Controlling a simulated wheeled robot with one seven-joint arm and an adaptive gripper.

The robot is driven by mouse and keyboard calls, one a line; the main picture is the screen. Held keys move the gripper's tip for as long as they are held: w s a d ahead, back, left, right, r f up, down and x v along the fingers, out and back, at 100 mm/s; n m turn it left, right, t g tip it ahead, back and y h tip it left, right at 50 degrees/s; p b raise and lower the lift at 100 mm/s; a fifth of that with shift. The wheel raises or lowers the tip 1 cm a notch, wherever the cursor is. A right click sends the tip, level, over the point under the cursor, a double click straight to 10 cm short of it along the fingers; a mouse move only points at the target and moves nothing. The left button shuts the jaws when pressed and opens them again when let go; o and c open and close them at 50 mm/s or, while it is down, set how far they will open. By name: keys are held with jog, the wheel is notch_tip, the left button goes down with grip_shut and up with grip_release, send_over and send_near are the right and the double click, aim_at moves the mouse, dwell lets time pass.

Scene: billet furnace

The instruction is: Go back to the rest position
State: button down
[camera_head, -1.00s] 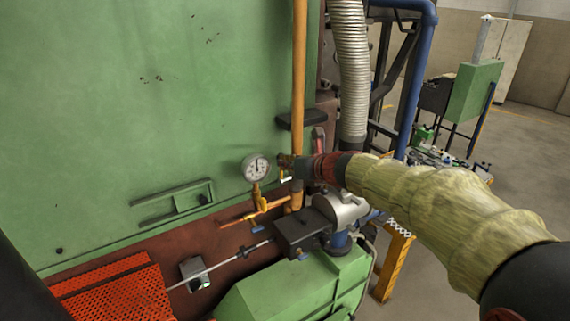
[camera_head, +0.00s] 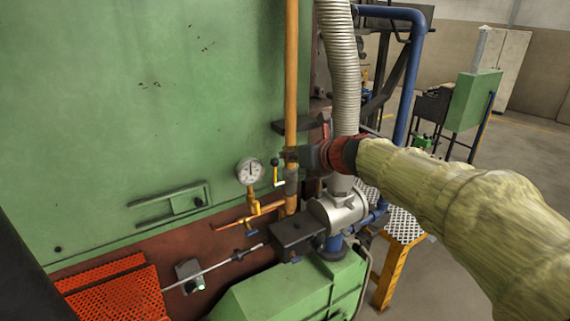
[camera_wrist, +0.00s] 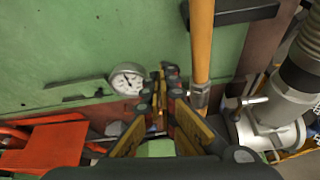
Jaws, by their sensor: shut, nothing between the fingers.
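I cannot tell whether the fingertips touch anything. My arm, in a yellowish sleeve, reaches in from the right.
A green furnace wall (camera_head: 130,110) fills the left. A ribbed hose (camera_head: 342,75) and a silver blower housing (camera_head: 338,212) stand close to my wrist. An orange perforated plate (camera_head: 115,293) lies low left. Open floor (camera_head: 530,160) shows at the right.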

jog(key=shift+r, duration=0.3)
